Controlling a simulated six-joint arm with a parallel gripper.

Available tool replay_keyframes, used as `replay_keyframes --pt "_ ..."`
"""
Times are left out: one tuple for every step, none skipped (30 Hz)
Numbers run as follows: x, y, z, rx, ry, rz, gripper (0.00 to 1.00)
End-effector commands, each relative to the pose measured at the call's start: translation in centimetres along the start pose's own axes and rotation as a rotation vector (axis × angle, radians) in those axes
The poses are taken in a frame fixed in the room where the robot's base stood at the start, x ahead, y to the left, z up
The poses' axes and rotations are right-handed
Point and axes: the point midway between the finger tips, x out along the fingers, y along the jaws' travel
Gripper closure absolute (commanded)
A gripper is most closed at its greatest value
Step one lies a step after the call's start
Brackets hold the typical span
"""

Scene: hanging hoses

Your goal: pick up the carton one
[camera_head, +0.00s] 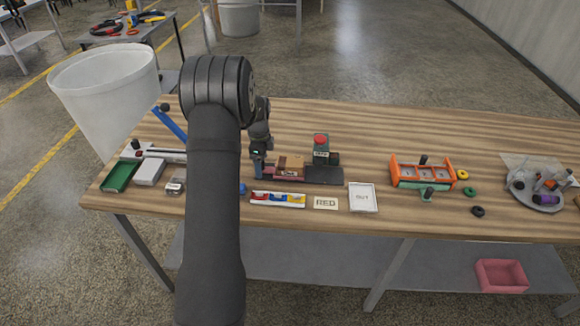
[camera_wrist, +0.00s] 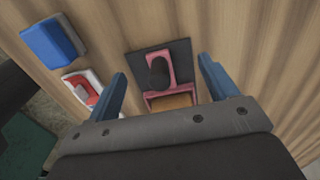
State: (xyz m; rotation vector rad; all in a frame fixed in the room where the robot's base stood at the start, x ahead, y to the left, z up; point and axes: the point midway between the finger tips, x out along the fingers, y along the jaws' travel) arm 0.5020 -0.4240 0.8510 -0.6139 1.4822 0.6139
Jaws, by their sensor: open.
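A small brown carton (camera_head: 291,163) sits on a dark base plate (camera_head: 325,175) near the middle of the bench, with a pink holder (camera_head: 268,172) at its left. In the wrist view, part of a brown surface, probably the carton (camera_wrist: 172,101), shows inside the pink holder (camera_wrist: 158,62) beside a dark knob; the rest is hidden by my gripper's body. My gripper (camera_head: 257,172) is just left of the carton, pointing down. In the wrist view my gripper (camera_wrist: 162,76) is open, its blue fingers apart on either side of the holder, with nothing gripped.
A green block with a red button (camera_head: 321,148) stands behind the base plate. An orange frame (camera_head: 422,174) stands right. The back right of the bench is clear.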

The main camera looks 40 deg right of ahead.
Motion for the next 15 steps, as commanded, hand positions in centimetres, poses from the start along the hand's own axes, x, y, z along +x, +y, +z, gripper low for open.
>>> replay_keyframes --pt "0.0 0.0 0.0 0.000 0.000 0.000 0.11" --pt "0.0 0.0 0.0 0.000 0.000 0.000 0.05" --pt "0.0 0.0 0.0 0.000 0.000 0.000 0.00" --pt "0.0 0.0 0.0 0.000 0.000 0.000 0.00" --pt "0.0 0.0 0.0 0.000 0.000 0.000 0.00" --pt "0.0 0.0 0.0 0.000 0.000 0.000 0.00" --pt "0.0 0.0 0.0 0.000 0.000 0.000 0.00" --pt "0.0 0.0 0.0 0.000 0.000 0.000 0.00" --pt "0.0 0.0 0.0 -0.002 0.000 -0.001 0.00" --pt "-0.1 0.0 -0.1 -0.008 0.000 -0.002 0.00" --pt "-0.3 0.0 -0.1 -0.017 -0.001 -0.005 0.00" --pt "-0.6 0.1 -0.3 -0.036 -0.002 -0.011 0.00" --pt "-0.8 0.1 -0.5 -0.058 -0.003 -0.017 0.00" --pt "-1.2 0.2 -0.7 -0.087 -0.004 -0.024 0.00" --pt "-1.8 0.2 -1.0 -0.135 -0.005 -0.037 0.00"
